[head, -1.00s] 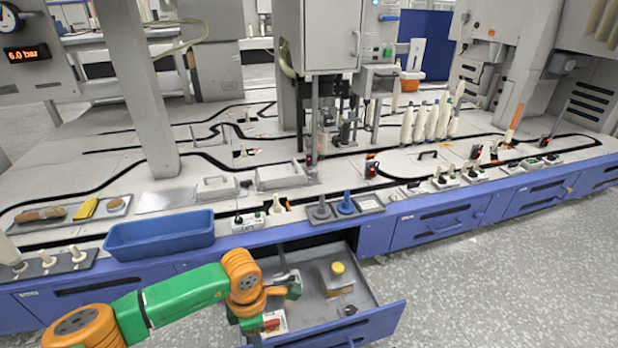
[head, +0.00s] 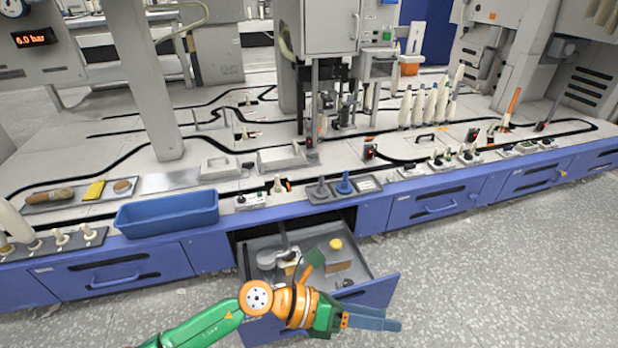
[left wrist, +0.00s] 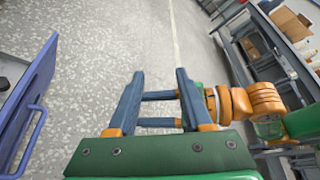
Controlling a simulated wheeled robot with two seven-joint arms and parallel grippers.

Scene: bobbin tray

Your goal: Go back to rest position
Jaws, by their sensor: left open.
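My left gripper (head: 385,321) is in front of the open drawer (head: 388,287) in the head view, above the floor. Its blue-grey fingers point right. In the left wrist view its fingers (left wrist: 160,72) are apart with nothing between them but floor and another gripper behind. That is my right gripper (left wrist: 142,109), coming in from the right with two separate, parallel fingers, empty. It does not show in the head view.
The open drawer holds a yellow-topped thing (head: 336,244) and other small things, partly hidden by my left arm. A blue bin (head: 168,213) stands on the bench's front edge. White bobbins (head: 430,107) stand farther back. Speckled floor (head: 480,270) is free at right.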

